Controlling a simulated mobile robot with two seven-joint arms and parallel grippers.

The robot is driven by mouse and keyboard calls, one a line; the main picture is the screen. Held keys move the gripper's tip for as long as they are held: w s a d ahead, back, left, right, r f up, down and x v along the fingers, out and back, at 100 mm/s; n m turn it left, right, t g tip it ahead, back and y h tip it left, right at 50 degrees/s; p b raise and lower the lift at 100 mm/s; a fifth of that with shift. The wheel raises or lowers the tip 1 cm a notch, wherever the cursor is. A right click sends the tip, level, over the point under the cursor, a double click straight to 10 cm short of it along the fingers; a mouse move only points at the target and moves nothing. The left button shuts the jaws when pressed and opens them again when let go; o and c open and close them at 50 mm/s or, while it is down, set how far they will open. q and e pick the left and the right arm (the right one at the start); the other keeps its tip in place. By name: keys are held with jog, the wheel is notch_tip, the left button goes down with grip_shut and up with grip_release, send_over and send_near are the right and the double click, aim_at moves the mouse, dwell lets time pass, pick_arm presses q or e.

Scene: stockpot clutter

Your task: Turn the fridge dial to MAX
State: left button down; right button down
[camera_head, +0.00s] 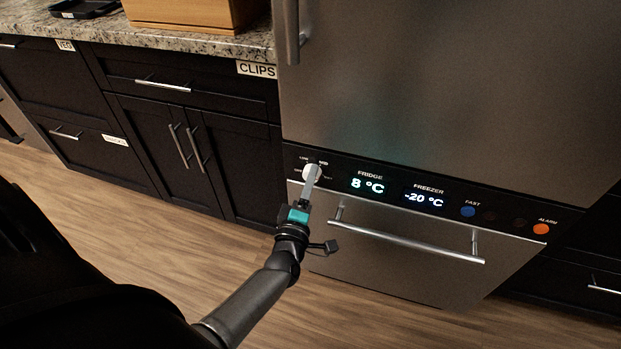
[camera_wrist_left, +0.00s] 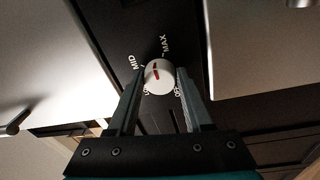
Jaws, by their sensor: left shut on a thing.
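The fridge dial (camera_head: 311,173) is a round white knob on the dark control panel, left of the FRIDGE display. My left gripper (camera_wrist_left: 157,82) is shut on the dial, one finger on each side of it. In the left wrist view the dial (camera_wrist_left: 158,75) carries a red mark. The mark's upper end points between the MID label (camera_wrist_left: 133,62) and the MAX label (camera_wrist_left: 164,44); which end is the pointer is hard to tell. The lower labels are partly hidden by the fingers. The FRIDGE display (camera_head: 368,186) reads 8 °C. My right gripper is not in view.
The FREEZER display (camera_head: 424,197) reads -20 °C. A blue FAST button (camera_head: 468,211) and an orange ALARM button (camera_head: 541,229) sit to the right. A drawer handle (camera_head: 405,240) juts out below the panel. Dark cabinets (camera_head: 150,125) stand at left; the wooden floor before them is clear.

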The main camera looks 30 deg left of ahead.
pick_arm(q)
jog(key=shift+a+f+m+h+p, duration=0.1)
jog(key=shift+m+h+p, duration=0.35)
jog(key=shift+m, duration=2.05)
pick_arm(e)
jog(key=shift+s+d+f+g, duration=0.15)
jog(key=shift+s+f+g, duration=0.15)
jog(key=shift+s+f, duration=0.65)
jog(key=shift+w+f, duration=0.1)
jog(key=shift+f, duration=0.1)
pick_arm(q)
jog(key=shift+c, duration=1.6)
grip_release()
jog(key=p+v, duration=0.3)
jog(key=v, duration=1.2)
jog(key=shift+f, duration=0.25)
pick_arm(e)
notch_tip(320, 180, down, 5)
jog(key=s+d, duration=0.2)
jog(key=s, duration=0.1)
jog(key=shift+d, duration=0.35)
